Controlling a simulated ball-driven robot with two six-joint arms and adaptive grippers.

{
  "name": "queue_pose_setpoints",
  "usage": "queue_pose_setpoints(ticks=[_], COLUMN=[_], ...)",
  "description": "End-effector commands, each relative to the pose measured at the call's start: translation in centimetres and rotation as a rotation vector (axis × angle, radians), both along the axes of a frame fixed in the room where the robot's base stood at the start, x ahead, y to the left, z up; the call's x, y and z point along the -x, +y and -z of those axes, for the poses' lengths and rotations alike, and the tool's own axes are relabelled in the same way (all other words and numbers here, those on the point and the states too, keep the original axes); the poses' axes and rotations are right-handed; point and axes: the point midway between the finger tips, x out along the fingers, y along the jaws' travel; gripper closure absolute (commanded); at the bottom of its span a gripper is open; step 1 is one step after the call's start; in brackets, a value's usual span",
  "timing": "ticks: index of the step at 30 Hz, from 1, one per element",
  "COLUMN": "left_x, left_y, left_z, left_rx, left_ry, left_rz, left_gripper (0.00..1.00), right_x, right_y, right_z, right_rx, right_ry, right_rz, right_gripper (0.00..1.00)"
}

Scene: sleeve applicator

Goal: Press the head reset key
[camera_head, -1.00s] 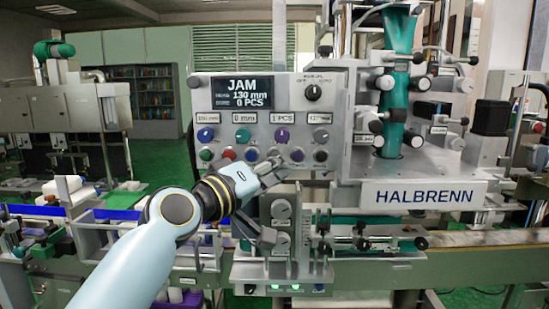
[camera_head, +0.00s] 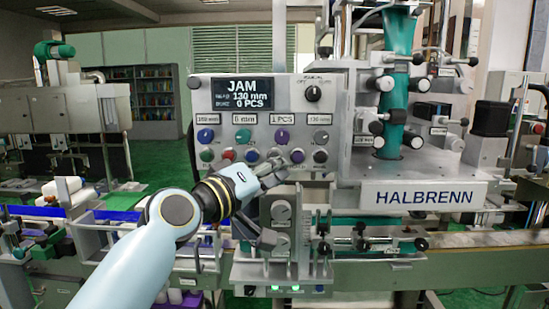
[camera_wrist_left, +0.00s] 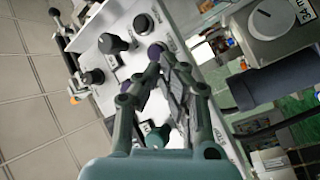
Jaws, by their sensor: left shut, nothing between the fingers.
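The control panel (camera_head: 350,120) carries a screen (camera_head: 240,92) that reads JAM, 130 mm and 0 PCS. Below the screen is a row of keys and knobs: green (camera_head: 207,155), red (camera_head: 229,154), blue (camera_head: 252,155) and purple (camera_head: 297,155) among them. I cannot tell which is the head reset key; the small labels are unreadable. My left gripper (camera_head: 275,170) is shut and empty, close in front of the panel's lower edge, just below this row. In the left wrist view the fingertips (camera_wrist_left: 166,66) are beside a dark purple knob (camera_wrist_left: 155,51); contact is unclear.
To the right are the HALBRENN plate (camera_head: 424,195) and the machine head with a teal tube (camera_head: 398,30). A conveyor rail (camera_head: 480,239) runs along the front right.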

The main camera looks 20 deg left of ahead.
Motion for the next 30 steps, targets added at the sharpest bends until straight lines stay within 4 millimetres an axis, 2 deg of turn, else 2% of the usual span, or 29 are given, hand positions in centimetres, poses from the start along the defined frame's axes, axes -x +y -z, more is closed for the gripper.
queue_pose_setpoints(ticks=[30], left_x=[-0.96], left_y=[0.28], left_z=[-0.01], left_rx=[0.0], left_ry=[0.0], left_rz=[0.0], left_gripper=[1.0], right_x=[0.04], right_y=[-0.05], right_z=[0.33], right_rx=[0.001], right_ry=[0.001], right_rz=[0.0], right_gripper=[1.0])
